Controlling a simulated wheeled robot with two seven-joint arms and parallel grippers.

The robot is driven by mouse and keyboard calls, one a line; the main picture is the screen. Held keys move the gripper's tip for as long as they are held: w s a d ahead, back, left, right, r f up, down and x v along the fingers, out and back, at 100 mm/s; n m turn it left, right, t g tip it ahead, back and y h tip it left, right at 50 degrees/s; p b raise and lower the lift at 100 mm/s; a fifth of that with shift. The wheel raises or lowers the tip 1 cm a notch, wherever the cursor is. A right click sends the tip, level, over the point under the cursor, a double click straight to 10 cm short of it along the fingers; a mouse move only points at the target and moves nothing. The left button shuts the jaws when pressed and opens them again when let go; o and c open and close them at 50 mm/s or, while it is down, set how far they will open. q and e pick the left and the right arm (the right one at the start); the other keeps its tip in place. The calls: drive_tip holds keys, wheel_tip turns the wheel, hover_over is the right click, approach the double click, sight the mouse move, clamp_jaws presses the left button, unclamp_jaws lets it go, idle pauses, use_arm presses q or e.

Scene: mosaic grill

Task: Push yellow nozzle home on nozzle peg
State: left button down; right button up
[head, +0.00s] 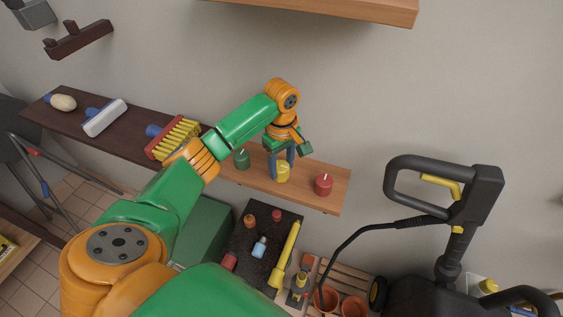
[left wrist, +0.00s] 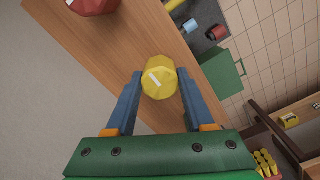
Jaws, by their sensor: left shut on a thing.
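The yellow nozzle (head: 283,172) is a faceted knob with a white slot mark, at the middle of the light wooden shelf (head: 338,201). My left gripper (head: 280,160) reaches down to it from above. In the left wrist view the blue fingers of my left gripper (left wrist: 160,76) are shut on opposite sides of the yellow nozzle (left wrist: 159,83). The nozzle stands roughly upright over the shelf. The nozzle peg is hidden, and I cannot tell how far down the nozzle sits. My right gripper is not in view.
The red nozzle (head: 323,184) stands to the right on the shelf and the green nozzle (head: 241,159) to the left. Brushes lie on the dark shelf (head: 128,137) at left. Below is a dark mat (head: 240,246) with small parts. A pressure washer (head: 475,205) stands at right.

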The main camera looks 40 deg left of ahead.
sight(282, 166)
use_arm(q)
drive_tip(key=shift+f, duration=0.1)
drive_tip(key=shift+c, duration=1)
unclamp_jaws()
wheel_tip(282, 166, up, 4)
drive_tip(key=shift+w+f+b, duration=0.1)
drive_tip(key=shift+f+b, duration=0.1)
drive_tip(key=shift+b, duration=0.4)
wheel_tip(282, 166, up, 4)
drive_tip(key=shift+f+p, duration=0.2)
drive_tip(key=shift+p, duration=0.4)
drive_tip(key=shift+f, duration=0.1)
